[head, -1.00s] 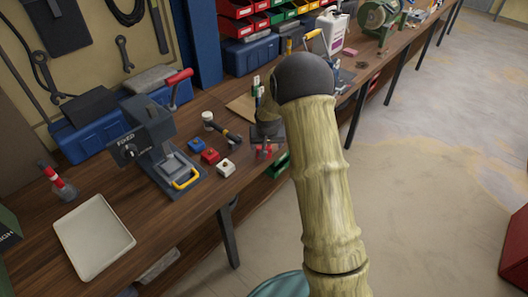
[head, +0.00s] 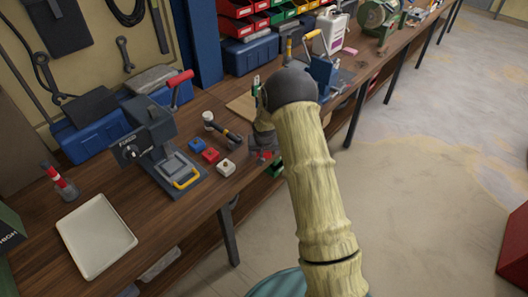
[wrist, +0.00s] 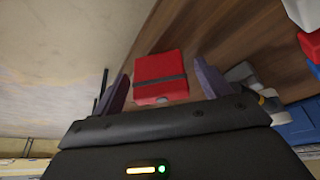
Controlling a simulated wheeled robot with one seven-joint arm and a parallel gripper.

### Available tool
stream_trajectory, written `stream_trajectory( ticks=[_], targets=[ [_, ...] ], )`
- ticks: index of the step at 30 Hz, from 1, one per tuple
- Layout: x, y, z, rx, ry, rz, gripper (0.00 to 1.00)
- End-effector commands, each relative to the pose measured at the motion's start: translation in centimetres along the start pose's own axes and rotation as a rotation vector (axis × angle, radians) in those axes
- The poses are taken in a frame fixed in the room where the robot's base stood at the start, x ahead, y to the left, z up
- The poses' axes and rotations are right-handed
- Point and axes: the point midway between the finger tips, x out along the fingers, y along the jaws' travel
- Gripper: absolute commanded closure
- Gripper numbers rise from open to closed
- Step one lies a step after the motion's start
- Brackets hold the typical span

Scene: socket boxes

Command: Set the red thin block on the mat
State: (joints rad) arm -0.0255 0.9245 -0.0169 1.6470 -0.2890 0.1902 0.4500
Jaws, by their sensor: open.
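The red thin block (wrist: 160,68), with a dark band across it, lies on the wooden bench top in the wrist view. My gripper (wrist: 161,88) is open, with one finger on each side of the block's near part. I cannot tell whether the fingers touch it. In the head view my gripper (head: 263,148) is low near the bench's front edge and largely covers the red block (head: 266,156). A tan flat sheet, seemingly the mat (head: 240,107), lies behind my gripper, partly hidden by my arm.
A blue block (head: 196,146), another red block (head: 211,155) and a white block (head: 226,166) sit left of my gripper. A dark-handled tool (head: 225,130) lies behind them. A grey press (head: 158,145) and a pale tray (head: 95,236) stand further left.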

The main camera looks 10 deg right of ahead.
Motion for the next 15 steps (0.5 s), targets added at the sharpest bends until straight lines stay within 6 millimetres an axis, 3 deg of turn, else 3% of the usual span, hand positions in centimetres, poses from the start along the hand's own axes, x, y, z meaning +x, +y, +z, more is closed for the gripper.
stream_trajectory(
  ticks=[13,15],
  targets=[
    [-0.02,-0.01,0.02,0.0,-0.001,0.0,0.24],
    [-0.03,-0.01,0.02,0.0,0.0,0.0,0.37]
  ],
)
